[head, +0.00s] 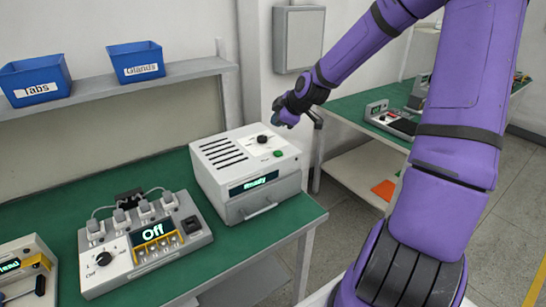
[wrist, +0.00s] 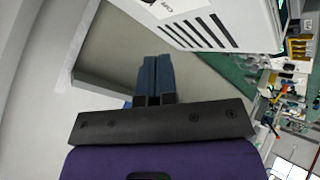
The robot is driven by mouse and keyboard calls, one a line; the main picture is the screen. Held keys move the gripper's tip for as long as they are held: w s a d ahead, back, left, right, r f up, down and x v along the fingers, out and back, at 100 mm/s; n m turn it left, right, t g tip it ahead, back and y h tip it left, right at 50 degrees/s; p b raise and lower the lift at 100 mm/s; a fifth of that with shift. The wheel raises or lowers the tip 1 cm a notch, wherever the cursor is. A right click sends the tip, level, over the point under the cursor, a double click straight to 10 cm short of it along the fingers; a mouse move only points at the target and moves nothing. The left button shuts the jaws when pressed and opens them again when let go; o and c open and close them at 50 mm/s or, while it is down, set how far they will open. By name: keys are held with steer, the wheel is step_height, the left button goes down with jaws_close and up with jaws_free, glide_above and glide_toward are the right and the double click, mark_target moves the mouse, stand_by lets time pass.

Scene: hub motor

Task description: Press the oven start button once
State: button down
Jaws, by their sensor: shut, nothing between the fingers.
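The oven (head: 250,170) is a white box at the right end of the green bench in the head view. Its top has vent slots, a black knob (head: 262,139) and a green button (head: 279,154). Its front display (head: 254,184) reads "Ready". My gripper (head: 277,120) is above and behind the oven's back right corner, apart from the button. In the wrist view its blue fingers (wrist: 155,78) are together and empty, with the oven's slotted top (wrist: 215,22) beyond them. The green button does not show in the wrist view.
A device (head: 145,245) with a display reading "Off" stands left of the oven. Blue bins (head: 136,62) sit on the shelf (head: 190,70) behind. A grey wall box (head: 298,40) hangs near my arm. A second green bench (head: 360,103) stands at the right.

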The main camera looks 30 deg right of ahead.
mark_target(278, 153)
steer(key=shift+w+d+t, duration=0.2)
steer(key=shift+t, duration=0.1)
stand_by(0.4)
steer(key=shift+f, duration=4.35)
steer(key=shift+f, duration=0.4)
steer(key=shift+f, duration=0.4)
steer(key=shift+r, duration=0.8)
